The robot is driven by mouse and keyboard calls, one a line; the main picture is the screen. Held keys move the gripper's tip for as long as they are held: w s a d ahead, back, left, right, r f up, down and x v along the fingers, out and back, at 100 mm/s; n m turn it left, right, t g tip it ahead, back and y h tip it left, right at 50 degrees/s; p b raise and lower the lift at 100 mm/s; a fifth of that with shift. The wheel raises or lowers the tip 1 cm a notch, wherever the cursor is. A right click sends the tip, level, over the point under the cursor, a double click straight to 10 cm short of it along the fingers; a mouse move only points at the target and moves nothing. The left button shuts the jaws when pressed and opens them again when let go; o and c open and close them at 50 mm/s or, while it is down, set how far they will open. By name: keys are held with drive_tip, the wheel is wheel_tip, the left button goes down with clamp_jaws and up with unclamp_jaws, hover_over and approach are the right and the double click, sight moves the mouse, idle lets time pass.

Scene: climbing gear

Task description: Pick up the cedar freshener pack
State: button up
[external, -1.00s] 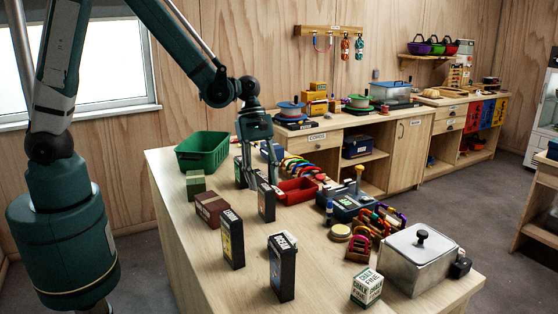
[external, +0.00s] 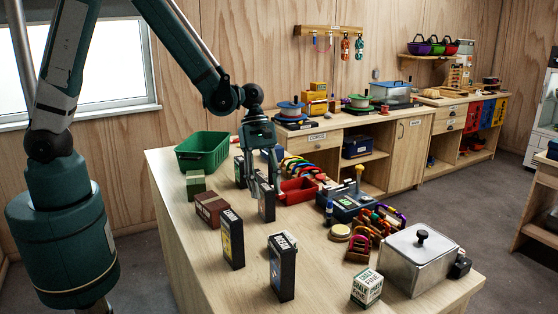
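Several dark upright packs stand on the near wooden table, and I cannot read which is the cedar freshener pack. One dark pack (external: 266,207) stands directly under my gripper (external: 266,190). My gripper points down, with its fingers apart at the upper part of that pack. Whether they touch it is too small to tell. Another dark pack (external: 240,172) stands just behind and left of the gripper. A pack with a yellowish front (external: 232,240) and a pack with a blue front (external: 282,268) stand nearer the camera, clear of the gripper.
A brown box (external: 210,210), a green block (external: 196,185) and a green bin (external: 203,152) are to the left. A red tray (external: 298,190), coloured carabiners and a metal box (external: 418,262) are to the right. A white-and-green carton (external: 366,289) stands at the front.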

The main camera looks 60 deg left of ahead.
sight(271, 215)
drive_tip(key=shift+d+f, duration=0.15)
drive_tip(key=shift+f, duration=0.15)
drive_tip(key=shift+f, duration=0.1)
drive_tip(key=shift+p+x, duration=0.3)
drive_tip(key=shift+x, duration=2.2)
drive_tip(key=shift+d, duration=0.15)
drive_tip(key=c, duration=1)
